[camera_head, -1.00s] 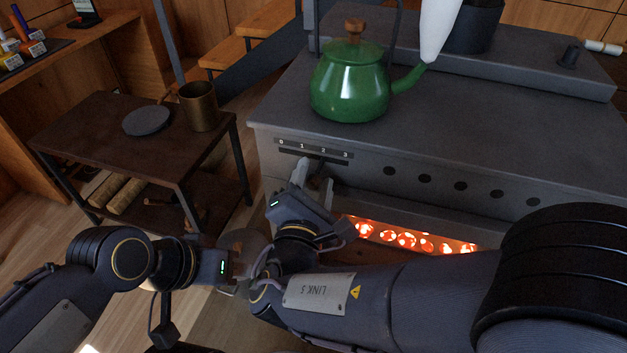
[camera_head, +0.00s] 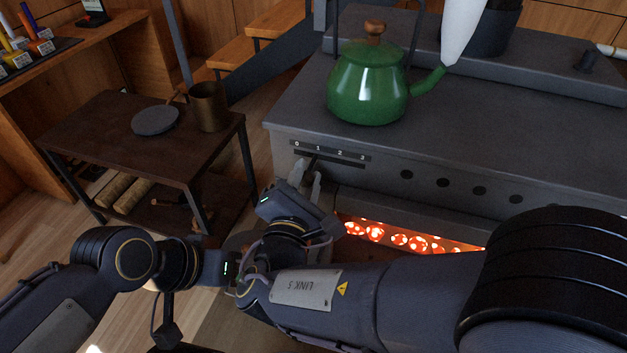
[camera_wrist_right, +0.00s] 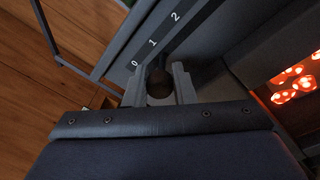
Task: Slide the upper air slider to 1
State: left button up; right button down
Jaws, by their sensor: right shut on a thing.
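The upper air slider (camera_wrist_right: 160,84) has a dark round knob. In the right wrist view it sits between the two grey fingers of my right gripper (camera_wrist_right: 160,88), which is shut on it. The number scale (camera_head: 329,152) marked 0 to 3 runs above its slot on the stove front. The slider's stem stands near 1, perhaps slightly toward 0; the exact mark is hard to tell. In the head view my right gripper (camera_head: 306,182) partly hides the knob. My left gripper (camera_head: 238,247) is low at the left, its fingers mostly hidden by the right arm.
The grey stove (camera_head: 290,115) carries a green kettle (camera_head: 368,85). Several round holes line its front, above a glowing opening (camera_head: 400,239) right of my right gripper. A low dark table (camera_head: 95,140) with a grey disc (camera_head: 155,120) and a brass mug (camera_head: 208,106) stands left.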

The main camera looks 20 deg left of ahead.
aim_at(306, 182)
jog(key=shift+d+r, duration=0.1)
jog(key=shift+d, duration=0.05)
jog(key=c, duration=1.2)
grip_release()
jog(key=shift+c, duration=0.2)
jog(key=s, duration=0.2)
jog(key=s+p, duration=0.1)
jog(key=s, duration=0.3)
jog(key=shift+s+d, duration=0.25)
jog(key=shift+s, duration=0.15)
jog(key=shift+s+d, duration=0.1)
jog(key=shift+s, duration=0.5)
